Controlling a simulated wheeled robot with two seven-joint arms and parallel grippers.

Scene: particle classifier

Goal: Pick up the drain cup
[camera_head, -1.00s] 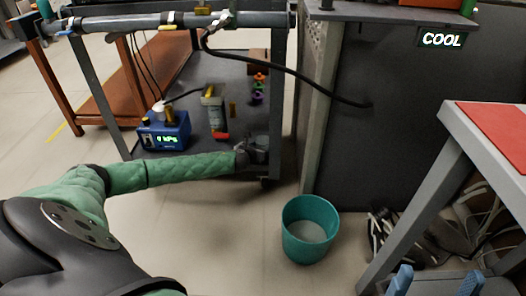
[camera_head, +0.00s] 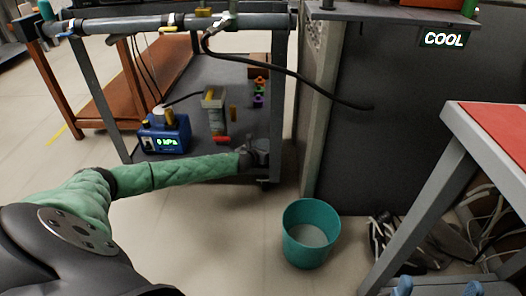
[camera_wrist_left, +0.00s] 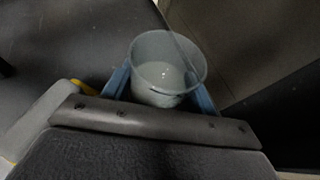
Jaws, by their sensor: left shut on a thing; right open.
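The drain cup (camera_wrist_left: 168,64) is a pale, translucent round cup with a whitish inside, seen from above in the left wrist view. My left gripper (camera_wrist_left: 160,90) is shut on it, with a blue finger at each side of its wall. In the head view the cup (camera_head: 261,146) is small and partly hidden at the end of my green left arm, by the cart's right leg. My right gripper (camera_head: 436,287) shows only its blue fingertips at the bottom edge. They are wide apart with nothing seen between them.
The cart's grey lower shelf (camera_head: 198,105) holds a blue gauge box (camera_head: 164,134) and a clamp-like fixture (camera_head: 214,110). A teal bin (camera_head: 311,232) stands on the floor right of my left arm. A dark cabinet (camera_head: 400,130) and a red-topped table (camera_head: 495,130) stand at right.

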